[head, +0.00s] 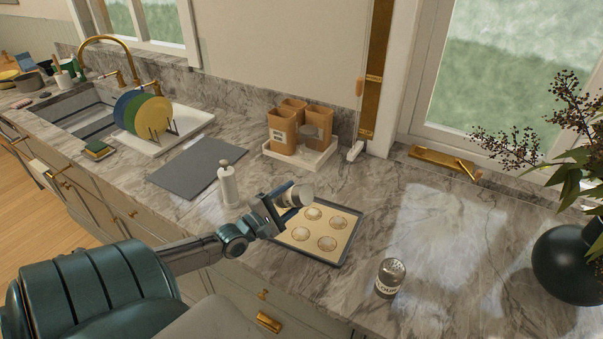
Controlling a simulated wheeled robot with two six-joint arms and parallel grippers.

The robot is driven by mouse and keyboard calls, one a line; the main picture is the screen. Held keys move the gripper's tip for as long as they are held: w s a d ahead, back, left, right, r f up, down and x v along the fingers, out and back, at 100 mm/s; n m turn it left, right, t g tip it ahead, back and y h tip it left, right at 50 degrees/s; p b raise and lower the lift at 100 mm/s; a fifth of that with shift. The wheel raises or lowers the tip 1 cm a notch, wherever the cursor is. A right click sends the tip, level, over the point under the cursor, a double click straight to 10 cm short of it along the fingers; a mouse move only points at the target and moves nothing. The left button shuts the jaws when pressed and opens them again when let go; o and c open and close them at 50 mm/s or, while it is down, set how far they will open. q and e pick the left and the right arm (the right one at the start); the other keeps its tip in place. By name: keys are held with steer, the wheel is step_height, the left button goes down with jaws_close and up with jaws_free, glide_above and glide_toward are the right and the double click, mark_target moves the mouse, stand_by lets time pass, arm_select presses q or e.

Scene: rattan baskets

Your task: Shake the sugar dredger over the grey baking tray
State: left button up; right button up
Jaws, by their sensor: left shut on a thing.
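My left gripper (277,206) is shut on the sugar dredger (297,195), a small pale shaker that lies tipped well over to the side. Its label is not readable. From this view the dredger overlaps the back left corner of the grey baking tray (347,249), and its height above the tray is hard to tell. The tray lies flat on the counter with a pale liner and several round cookies (327,243) on it. The gripper hides the tray's left edge. My right gripper is not in view.
A glass shaker labelled flour (389,279) stands upright right of the tray. A grey mat (195,167), canisters (283,131) and a dark vase (566,262) stand farther off. The counter right of the tray is mostly clear.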

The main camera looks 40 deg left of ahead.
arm_select(q)
steer(key=shift+s+a, duration=0.2)
steer(key=shift+a, duration=0.7)
steer(key=shift+s+a, duration=0.15)
steer(key=shift+a, duration=0.7)
steer(key=w+b, duration=0.3)
steer(key=shift+w+a+f, duration=0.15)
steer(key=shift+a, duration=0.2)
steer(key=w+d, duration=0.3)
steer(key=d, duration=0.8)
steer(key=w+d, duration=0.3)
steer(key=d, duration=0.7)
steer(key=shift+a+f+b+x, duration=0.3)
steer(key=shift+b+x, duration=0.6)
steer(key=shift+x, duration=1.15)
steer(key=s+a+b, duration=0.2)
steer(key=a+b, duration=0.1)
steer(key=a, duration=0.8)
steer(key=s+a+b, duration=0.3)
steer(key=a, duration=0.8)
steer(key=shift+r+b, duration=0.15)
steer(key=shift+b, duration=0.25)
